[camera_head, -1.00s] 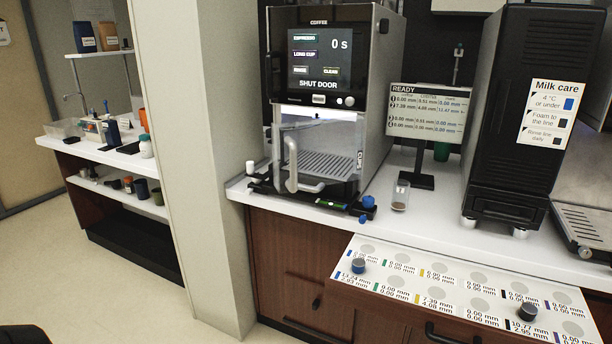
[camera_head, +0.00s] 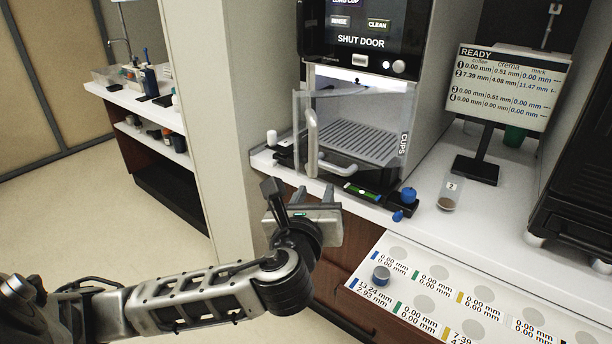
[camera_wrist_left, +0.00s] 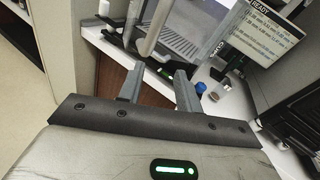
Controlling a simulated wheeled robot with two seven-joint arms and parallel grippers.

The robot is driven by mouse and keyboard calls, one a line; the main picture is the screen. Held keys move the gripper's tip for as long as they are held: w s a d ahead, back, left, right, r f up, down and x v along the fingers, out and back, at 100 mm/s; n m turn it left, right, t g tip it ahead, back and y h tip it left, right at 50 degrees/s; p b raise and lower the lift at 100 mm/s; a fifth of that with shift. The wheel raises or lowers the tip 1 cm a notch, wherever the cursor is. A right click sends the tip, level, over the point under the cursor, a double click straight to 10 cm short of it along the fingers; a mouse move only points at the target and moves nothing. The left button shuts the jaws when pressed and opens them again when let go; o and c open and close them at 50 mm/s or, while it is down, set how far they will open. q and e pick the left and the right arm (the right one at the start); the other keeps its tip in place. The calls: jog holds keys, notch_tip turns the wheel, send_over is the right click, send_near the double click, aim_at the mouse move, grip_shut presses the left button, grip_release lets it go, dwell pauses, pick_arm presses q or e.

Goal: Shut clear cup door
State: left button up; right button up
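The clear cup door (camera_head: 303,125) is on the front of the coffee machine, at the left of the lit cup bay. It stands ajar, swung outward, with a pale upright bar handle (camera_head: 312,140). The machine's screen (camera_head: 360,41) reads "SHUT DOOR". My left gripper (camera_head: 299,194) is below and in front of the door, near the counter edge, apart from the handle. Its fingers are spread and empty. In the left wrist view the handle (camera_wrist_left: 156,28) shows beyond the open fingers (camera_wrist_left: 160,84). My right gripper is not in view.
A small glass (camera_head: 449,194) stands on the counter, right of a blue knob (camera_head: 408,195). A readout stand (camera_head: 476,168) is behind it. A drawer-top panel (camera_head: 430,290) with a round puck (camera_head: 381,275) juts out at lower right. A wall pillar (camera_head: 215,110) is left.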

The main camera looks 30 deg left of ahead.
aim_at(312, 153)
pick_arm(q)
jog(key=shift+m+t+y, duration=0.4)
jog(key=shift+m+y, duration=0.3)
jog(key=shift+y, duration=0.1)
jog(key=w+a+r+b, duration=0.1)
jog(key=w, duration=0.1)
jog(key=w+a+r+b, duration=0.1)
jog(key=w+a+b, duration=0.2)
jog(key=w+a, duration=0.1)
jog(key=w, duration=0.1)
jog(key=shift+w+r, duration=0.1)
jog(key=shift+r, duration=0.3)
jog(key=shift+w+r, duration=0.15)
jog(key=shift+r, duration=0.05)
jog(key=shift+c, duration=1.3)
grip_shut()
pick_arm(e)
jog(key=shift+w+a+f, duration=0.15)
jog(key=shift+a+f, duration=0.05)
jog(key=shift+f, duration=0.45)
